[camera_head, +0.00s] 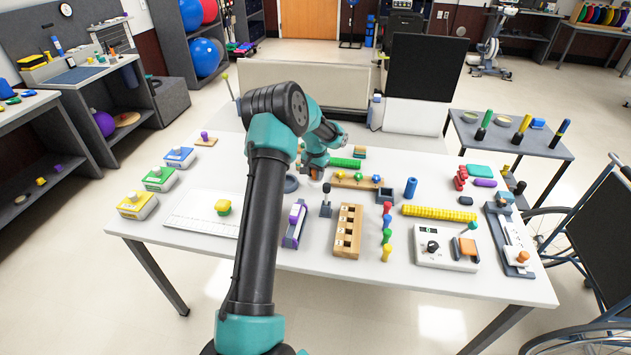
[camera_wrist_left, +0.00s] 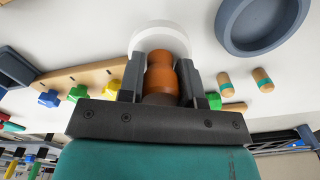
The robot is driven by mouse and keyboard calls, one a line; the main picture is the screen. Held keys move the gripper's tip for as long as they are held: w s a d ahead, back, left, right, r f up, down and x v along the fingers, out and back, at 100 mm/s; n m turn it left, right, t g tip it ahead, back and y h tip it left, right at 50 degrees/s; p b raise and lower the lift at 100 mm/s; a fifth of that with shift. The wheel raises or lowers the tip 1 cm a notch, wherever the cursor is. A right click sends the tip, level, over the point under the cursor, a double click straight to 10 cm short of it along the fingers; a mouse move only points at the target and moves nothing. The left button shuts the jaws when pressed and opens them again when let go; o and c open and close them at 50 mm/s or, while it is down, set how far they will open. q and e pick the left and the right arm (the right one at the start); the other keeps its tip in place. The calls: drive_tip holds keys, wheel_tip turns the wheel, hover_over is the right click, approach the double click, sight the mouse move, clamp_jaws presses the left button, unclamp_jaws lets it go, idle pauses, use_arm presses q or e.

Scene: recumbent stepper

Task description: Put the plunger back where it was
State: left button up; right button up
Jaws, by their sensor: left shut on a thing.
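The plunger shows in the left wrist view as an orange-brown rounded handle (camera_wrist_left: 161,75) with a white disc (camera_wrist_left: 158,37) at its far end. My left gripper (camera_wrist_left: 161,88) is shut on the handle, one finger on each side. In the head view this gripper (camera_head: 315,172) is over the middle of the white table, partly behind my own arm, and little of the plunger shows there. I cannot tell whether the white disc touches the table. My right gripper is in neither view.
A dark round dish (camera_wrist_left: 223,42) lies close to the gripper. A wooden strip with coloured knobs (camera_head: 350,181) is just right of it. A wooden block with square holes (camera_head: 347,232) and a grey joystick (camera_head: 326,202) stand nearer.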

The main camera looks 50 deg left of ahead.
sight(315, 180)
use_arm(q)
drive_tip(key=shift+f, duration=1.85)
drive_tip(key=shift+f, duration=0.1)
drive_tip(key=o, duration=0.8)
drive_tip(key=shift+o, duration=0.2)
wheel_tip(315, 180, up, 12)
drive_tip(key=shift+r, duration=0.1)
drive_tip(key=shift+d, duration=0.1)
